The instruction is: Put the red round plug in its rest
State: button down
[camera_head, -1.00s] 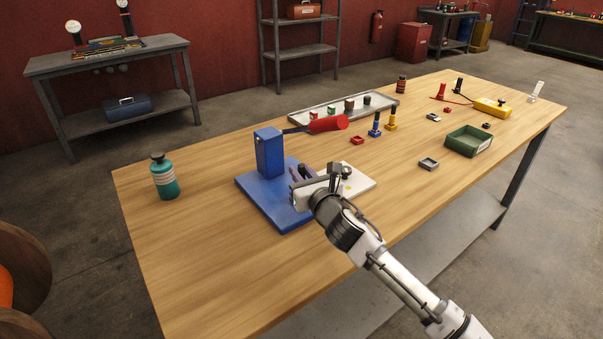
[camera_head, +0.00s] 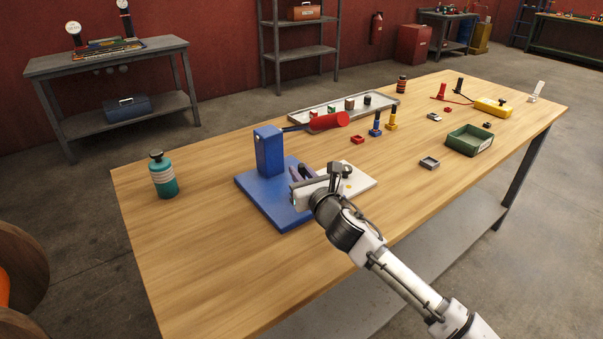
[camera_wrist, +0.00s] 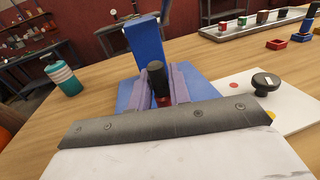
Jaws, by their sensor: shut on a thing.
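A dark cylinder with a red lower part (camera_wrist: 163,102), which looks like the red round plug, stands between the purple fingers of my gripper (camera_wrist: 160,88) in the wrist view. My gripper is shut on it, over the blue base plate (camera_wrist: 127,93) of the press and in front of its blue column (camera_wrist: 148,45). In the head view my gripper (camera_head: 302,173) hides most of the plug. I cannot tell whether its lower end touches anything. A white board (camera_head: 361,181) beside the blue plate carries a red dot (camera_wrist: 233,85) and a black knob (camera_wrist: 266,82). I cannot tell which thing is the plug's rest.
The press's red-handled lever (camera_head: 329,121) reaches right from the blue column. A green bottle (camera_head: 163,177) stands left. A metal tray (camera_head: 300,122) with several small blocks lies behind. Small red (camera_head: 357,140) and grey (camera_head: 429,163) boxes stand right. The front left tabletop is clear.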

jog(key=shift+f, duration=0.2)
jog(key=c, duration=1.2)
grip_release()
jog(key=shift+c, duration=0.2)
jog(key=b+v, duration=0.4)
jog(key=v, duration=1)
